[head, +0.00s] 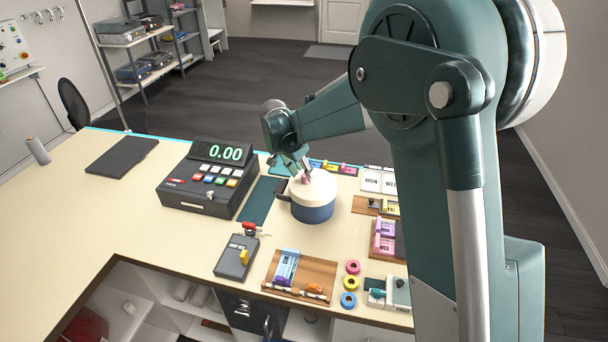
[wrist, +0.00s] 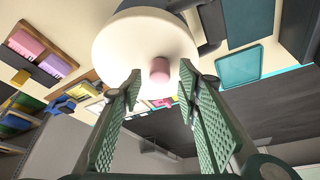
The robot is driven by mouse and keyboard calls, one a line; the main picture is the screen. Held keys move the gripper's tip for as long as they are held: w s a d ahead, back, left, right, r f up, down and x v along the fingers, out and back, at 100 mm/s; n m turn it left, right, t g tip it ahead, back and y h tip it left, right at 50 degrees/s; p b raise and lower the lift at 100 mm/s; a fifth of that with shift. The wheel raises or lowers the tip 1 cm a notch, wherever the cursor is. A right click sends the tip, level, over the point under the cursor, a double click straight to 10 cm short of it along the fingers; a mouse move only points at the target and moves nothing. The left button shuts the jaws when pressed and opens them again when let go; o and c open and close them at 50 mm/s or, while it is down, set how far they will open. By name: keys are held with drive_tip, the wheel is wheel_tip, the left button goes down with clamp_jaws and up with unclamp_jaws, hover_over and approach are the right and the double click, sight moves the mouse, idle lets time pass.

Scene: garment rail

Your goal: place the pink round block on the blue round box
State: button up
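The pink round block (head: 305,179) is on the cream lid of the blue round box (head: 312,212), which stands on the counter. In the wrist view the pink block (wrist: 160,70) stands out from the cream lid (wrist: 118,48), off the lid's middle. My gripper (head: 300,170) is just above the lid, at the pink block. In the wrist view the fingers of my gripper (wrist: 158,82) are spread apart, one on each side of the block, with visible gaps. The fingers partly hide the block in the head view.
A cash register (head: 208,178) stands left of the box, with a dark green mat (head: 260,200) between them. A grey switch box (head: 237,257), a wooden tray (head: 325,268) and coloured rings (head: 353,267) lie in front. More trays are at the right. The counter's left is mostly clear.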

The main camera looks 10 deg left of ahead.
drive_tip(key=v, duration=1)
drive_tip(key=shift+r, duration=0.1)
idle(0.4)
drive_tip(key=s+d+r+n+y, duration=0.1)
drive_tip(key=s+d+r, duration=0.35)
drive_tip(key=d, duration=0.55)
drive_tip(key=s+d+r+n, duration=0.1)
drive_tip(key=s+d+r, duration=0.3)
drive_tip(key=d, duration=0.5)
drive_tip(key=s+d+r+n+y, duration=0.1)
drive_tip(key=s+d+r, duration=0.1)
drive_tip(key=s+d, duration=0.6)
drive_tip(key=s+d+f+n+t, duration=0.1)
drive_tip(key=s+d+f, duration=0.1)
drive_tip(key=s+d, duration=0.7)
drive_tip(key=s+d+f+n+t, duration=0.2)
drive_tip(key=s+d+f, duration=0.1)
drive_tip(key=s+d, duration=0.6)
drive_tip(key=shift+s+d+f, duration=0.2)
drive_tip(key=shift+s+d, duration=0.1)
drive_tip(key=shift+s, duration=0.55)
